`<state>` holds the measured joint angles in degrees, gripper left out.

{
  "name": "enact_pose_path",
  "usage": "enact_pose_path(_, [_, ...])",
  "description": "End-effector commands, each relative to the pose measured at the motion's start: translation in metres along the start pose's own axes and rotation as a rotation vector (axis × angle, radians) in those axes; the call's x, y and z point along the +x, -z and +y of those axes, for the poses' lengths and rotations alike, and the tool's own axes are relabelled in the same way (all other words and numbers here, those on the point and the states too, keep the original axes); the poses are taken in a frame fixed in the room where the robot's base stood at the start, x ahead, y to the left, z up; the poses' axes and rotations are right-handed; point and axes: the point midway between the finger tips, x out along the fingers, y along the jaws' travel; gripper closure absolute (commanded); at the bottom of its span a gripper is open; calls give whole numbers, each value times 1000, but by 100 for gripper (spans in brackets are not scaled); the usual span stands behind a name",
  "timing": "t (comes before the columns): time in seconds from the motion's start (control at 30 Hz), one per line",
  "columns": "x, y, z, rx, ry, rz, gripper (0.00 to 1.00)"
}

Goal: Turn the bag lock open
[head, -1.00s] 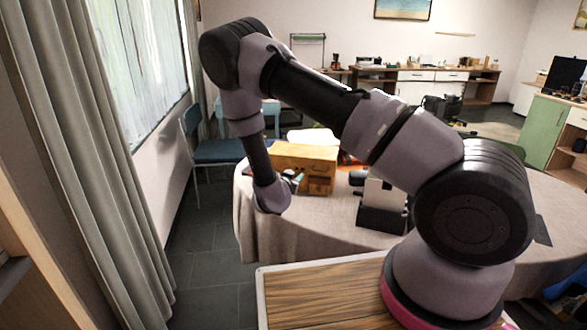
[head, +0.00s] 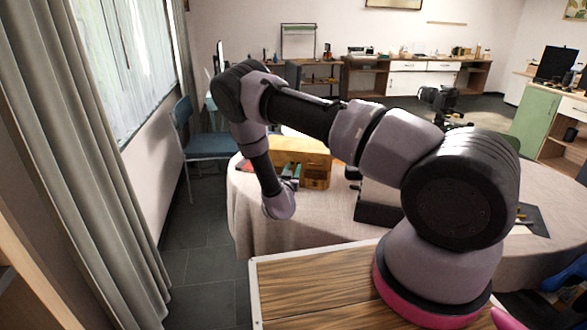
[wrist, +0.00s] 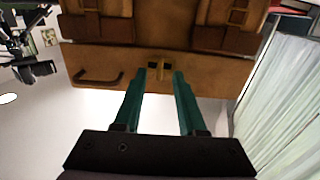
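The bag (head: 300,147) is a tan, boxy case on the near left part of the round table. In the wrist view its brown face (wrist: 100,57) fills the top, with a dark curved handle (wrist: 98,78) at left. The bag lock (wrist: 156,66) is a small brass-and-dark piece at the middle of that face. My gripper (wrist: 159,74) has two green fingers, apart and empty, with their tips at either side of the lock's lower edge. Whether they touch it I cannot tell. My gripper also shows beside the bag in the head view (head: 290,172).
The table (head: 330,216) has a beige cloth. A dark-based object (head: 377,213) stands right of the bag, partly behind my arm. A dark mat (head: 532,219) lies far right. A blue chair (head: 207,145) and curtain (head: 70,170) are at left.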

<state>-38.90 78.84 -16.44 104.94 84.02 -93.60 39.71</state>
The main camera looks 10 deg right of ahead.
Motion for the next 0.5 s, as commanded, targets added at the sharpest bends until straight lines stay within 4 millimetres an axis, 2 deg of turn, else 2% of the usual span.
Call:
enact_pose_path(0.13, [12, 0, 0, 0, -1, 0, 60])
enact_pose_path(0.43, [15, 0, 0, 0, 0, 0, 60])
enact_pose_path(0.47, [15, 0, 0, 0, 0, 0, 64])
enact_pose_path(0.5, [15, 0, 0, 0, 0, 0, 79])
